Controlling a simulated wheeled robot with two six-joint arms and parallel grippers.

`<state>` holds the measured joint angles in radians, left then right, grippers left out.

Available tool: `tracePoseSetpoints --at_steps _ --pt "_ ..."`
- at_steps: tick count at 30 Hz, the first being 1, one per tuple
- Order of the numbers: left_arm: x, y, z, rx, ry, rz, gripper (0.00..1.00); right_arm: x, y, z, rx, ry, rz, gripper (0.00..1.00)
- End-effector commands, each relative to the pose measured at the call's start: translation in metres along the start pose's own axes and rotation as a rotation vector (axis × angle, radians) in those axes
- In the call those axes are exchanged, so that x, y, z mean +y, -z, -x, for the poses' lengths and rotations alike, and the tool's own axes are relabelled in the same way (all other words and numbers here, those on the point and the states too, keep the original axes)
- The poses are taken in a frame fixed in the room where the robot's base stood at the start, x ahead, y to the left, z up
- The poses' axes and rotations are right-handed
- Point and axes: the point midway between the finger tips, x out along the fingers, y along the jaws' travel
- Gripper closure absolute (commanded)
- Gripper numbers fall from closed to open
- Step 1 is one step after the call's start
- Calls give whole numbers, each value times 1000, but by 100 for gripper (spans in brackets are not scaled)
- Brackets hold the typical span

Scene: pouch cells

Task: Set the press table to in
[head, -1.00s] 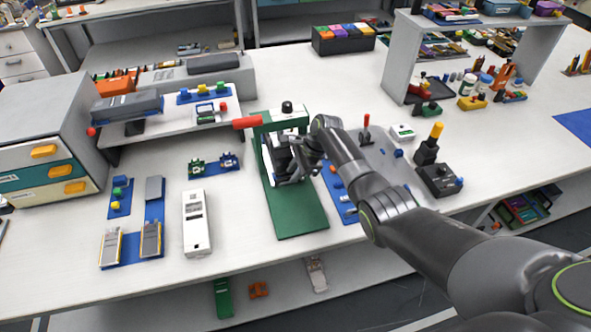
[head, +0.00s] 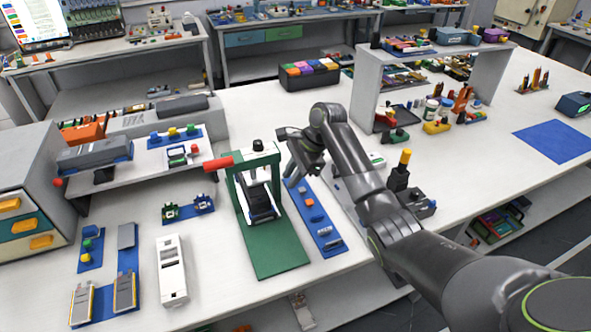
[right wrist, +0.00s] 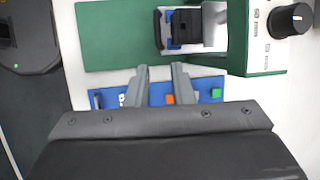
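The press (head: 243,183) is a green frame with a red lever (head: 218,164) and a long green base (head: 275,254). Its dark press table (head: 259,203) sits low at the frame, between the posts in the head view. In the right wrist view the table (right wrist: 184,27) shows beside the tall green frame (right wrist: 236,35), over the base; I cannot tell whether it is fully in. My right gripper (head: 296,178) is right of the press, apart from it. Its two fingers (right wrist: 160,68) are parted with nothing between them. My left gripper is not in view.
A blue strip (head: 318,222) with small coloured parts lies right of the press, beneath the right gripper. A white device (head: 172,270) and blue trays with pouch cells (head: 125,291) lie to the left. A grey shelf (head: 366,88) stands behind my right arm.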

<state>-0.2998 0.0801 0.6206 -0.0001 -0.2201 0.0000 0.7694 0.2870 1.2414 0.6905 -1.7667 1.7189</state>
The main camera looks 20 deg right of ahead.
Motion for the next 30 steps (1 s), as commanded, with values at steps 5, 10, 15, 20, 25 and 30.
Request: tracePoseSetpoints --at_steps 5,10,15,20,25,30 --pt "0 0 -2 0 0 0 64 -1 0 19 1 2 0 78" --pt "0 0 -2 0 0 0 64 0 0 23 -1 1 0 78" --pt "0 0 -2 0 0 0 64 0 0 23 -1 1 0 78" --pt "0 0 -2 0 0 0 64 0 0 23 -1 1 0 78" --pt "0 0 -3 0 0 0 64 11 6 12 12 1 39 78" --pt "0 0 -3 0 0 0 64 59 30 -24 69 3 215 78"
